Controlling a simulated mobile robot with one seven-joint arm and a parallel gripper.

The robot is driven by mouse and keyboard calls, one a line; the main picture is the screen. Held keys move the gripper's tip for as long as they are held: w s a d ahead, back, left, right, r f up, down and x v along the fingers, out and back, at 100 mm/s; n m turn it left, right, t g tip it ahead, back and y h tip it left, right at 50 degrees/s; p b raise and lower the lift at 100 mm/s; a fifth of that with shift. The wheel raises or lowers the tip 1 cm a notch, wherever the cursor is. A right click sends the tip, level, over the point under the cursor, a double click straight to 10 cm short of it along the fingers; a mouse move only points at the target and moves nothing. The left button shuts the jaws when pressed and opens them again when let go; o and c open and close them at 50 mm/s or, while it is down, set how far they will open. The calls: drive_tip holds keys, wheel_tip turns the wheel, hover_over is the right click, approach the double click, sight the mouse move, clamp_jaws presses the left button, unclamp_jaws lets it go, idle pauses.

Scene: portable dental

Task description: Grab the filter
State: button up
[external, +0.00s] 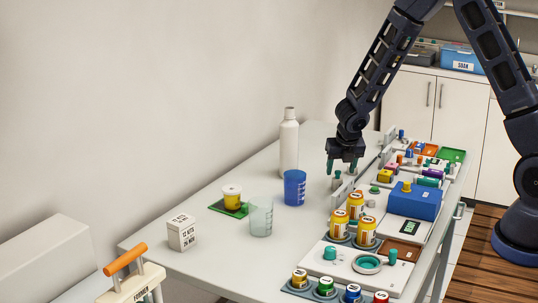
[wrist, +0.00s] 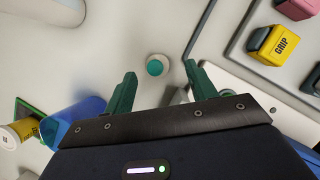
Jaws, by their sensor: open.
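A small round white piece with a teal top (wrist: 156,66) stands on the table between and just beyond my fingertips in the wrist view. It may be the filter; no label on it can be read. In the external view a small pale piece (external: 337,184) shows just below my gripper, likely the same one. My gripper (external: 341,169) points down over the table with its two green fingers apart. In the wrist view my gripper (wrist: 160,73) is open, with nothing between the fingers and the piece apart from them.
A blue cup (external: 294,188) and white bottle (external: 289,145) stand left of my gripper. A clear cup (external: 261,216) and yellow jar (external: 232,197) are nearer. Trays with a yellow GRIP block (wrist: 272,45) lie right. Bare table surrounds the white piece.

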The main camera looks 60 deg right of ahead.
sight(339, 173)
drive_tip(key=shift+a+x, duration=0.15)
drive_tip(key=shift+x, duration=1.2)
drive_tip(key=shift+a+x, duration=0.15)
drive_tip(key=shift+x, duration=1.25)
drive_tip(key=shift+w, duration=0.1)
drive_tip(key=c, duration=1.1)
